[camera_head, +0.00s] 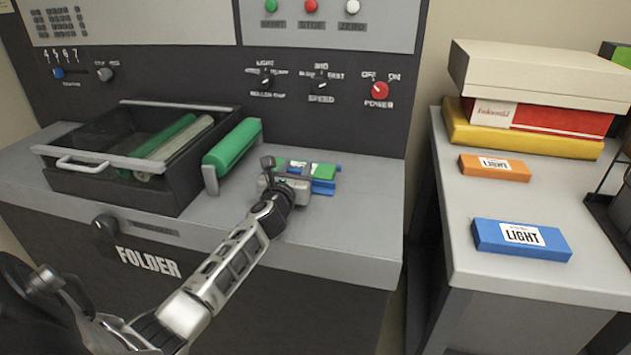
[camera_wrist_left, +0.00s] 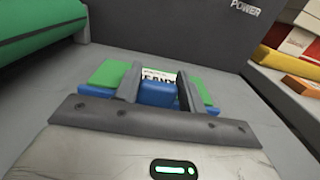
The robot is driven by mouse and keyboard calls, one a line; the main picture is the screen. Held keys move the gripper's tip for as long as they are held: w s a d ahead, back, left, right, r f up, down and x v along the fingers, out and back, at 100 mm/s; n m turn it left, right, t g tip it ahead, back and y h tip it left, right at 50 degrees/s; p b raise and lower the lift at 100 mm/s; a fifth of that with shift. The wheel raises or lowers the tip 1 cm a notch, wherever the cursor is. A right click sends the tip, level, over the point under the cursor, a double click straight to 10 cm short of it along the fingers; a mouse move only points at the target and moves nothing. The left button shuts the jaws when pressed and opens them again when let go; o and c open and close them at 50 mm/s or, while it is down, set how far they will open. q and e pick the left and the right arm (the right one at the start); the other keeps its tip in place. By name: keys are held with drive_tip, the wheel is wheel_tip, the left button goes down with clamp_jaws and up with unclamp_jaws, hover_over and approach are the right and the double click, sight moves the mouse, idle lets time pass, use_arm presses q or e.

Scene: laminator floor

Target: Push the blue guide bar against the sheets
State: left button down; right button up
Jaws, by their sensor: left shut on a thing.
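The blue guide bar (camera_head: 323,186) lies on the grey ledge of the machine. In the left wrist view, a raised blue part of the guide bar (camera_wrist_left: 158,93) sits between the two fingers of my left gripper (camera_wrist_left: 160,88). My left gripper (camera_head: 290,178) is shut on it, low over the ledge, and hides much of the bar in the head view. The green sheets (camera_head: 323,170), with a white label, lie just behind the bar; they also show in the left wrist view (camera_wrist_left: 108,73). I cannot tell whether bar and sheets touch. My right gripper is not in view.
A green roller (camera_head: 232,145) and a black tray (camera_head: 135,187) with a handle stand left of the gripper. The control panel (camera_head: 340,115) rises behind. On the right, a side table (camera_head: 470,285) holds orange and blue "LIGHT" boxes and stacked boxes. The ledge's right end is clear.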

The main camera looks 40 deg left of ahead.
use_arm(q)
drive_tip(key=shift+w+a+r, duration=0.1)
drive_tip(key=shift+r, duration=0.05)
drive_tip(key=c, duration=0.9)
unclamp_jaws()
drive_tip(key=shift+w, duration=0.1)
drive_tip(key=shift+o, duration=0.3)
drive_tip(key=p+v, duration=0.1)
drive_tip(key=v, duration=1.5)
